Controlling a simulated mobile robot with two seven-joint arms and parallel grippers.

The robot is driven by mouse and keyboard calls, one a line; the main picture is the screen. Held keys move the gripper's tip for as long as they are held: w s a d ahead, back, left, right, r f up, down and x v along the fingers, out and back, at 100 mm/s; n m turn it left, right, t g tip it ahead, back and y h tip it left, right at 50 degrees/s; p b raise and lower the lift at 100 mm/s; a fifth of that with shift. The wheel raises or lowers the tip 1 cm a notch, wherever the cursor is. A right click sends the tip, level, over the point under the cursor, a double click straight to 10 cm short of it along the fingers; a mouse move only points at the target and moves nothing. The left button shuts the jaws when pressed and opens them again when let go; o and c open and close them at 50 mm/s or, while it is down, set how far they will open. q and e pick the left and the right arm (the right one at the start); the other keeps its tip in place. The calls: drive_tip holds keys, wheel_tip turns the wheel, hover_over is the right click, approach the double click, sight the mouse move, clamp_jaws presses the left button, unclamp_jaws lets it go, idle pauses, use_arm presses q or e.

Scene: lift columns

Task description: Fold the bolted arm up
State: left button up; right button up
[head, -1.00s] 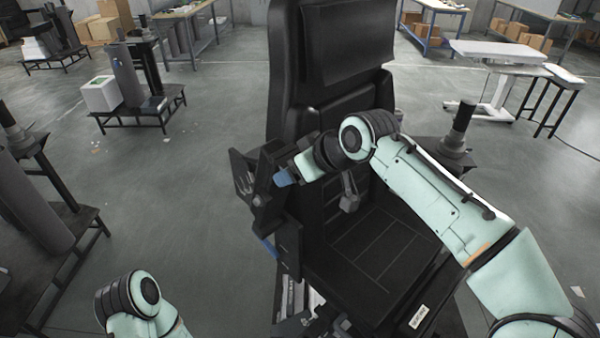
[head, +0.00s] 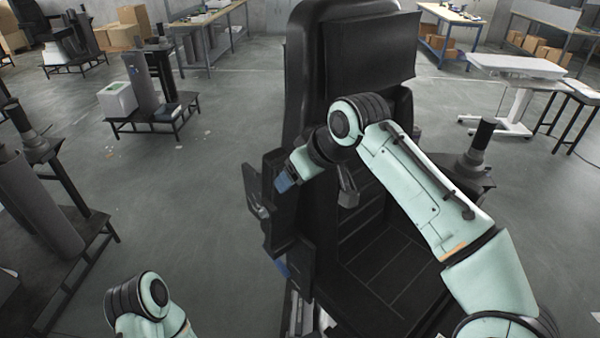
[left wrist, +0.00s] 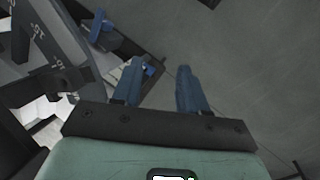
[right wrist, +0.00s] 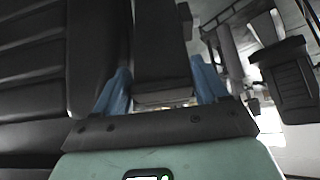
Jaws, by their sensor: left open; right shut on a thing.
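The black chair (head: 345,50) stands in front of me. Dark side parts (head: 258,200) stand at its left side, with a small blue piece (head: 282,268) lower down. My right gripper (head: 287,182) is at this side, its arm reaching across the seat. In the right wrist view its blue fingers stand either side of a black bar (right wrist: 160,45), the chair's arm, and it is shut on it. The bar's joint and bolt are hidden. My left gripper (left wrist: 157,85) is open and empty over the floor; a blue part (left wrist: 98,28) shows beyond it. Its fingers are not in the head view.
A dark stand with a column (head: 478,160) is close to the chair's right. Racks with grey cylinders (head: 40,205) stand at the left, and a low rack with a white box (head: 117,98) farther back. The floor (head: 185,220) between is clear.

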drive_tip(key=o, duration=1.1)
drive_tip(key=shift+r, duration=0.25)
drive_tip(key=o, duration=0.3)
drive_tip(key=shift+s+d+f, duration=0.1)
drive_tip(key=v, duration=1.3)
drive_tip(key=shift+s, duration=0.15)
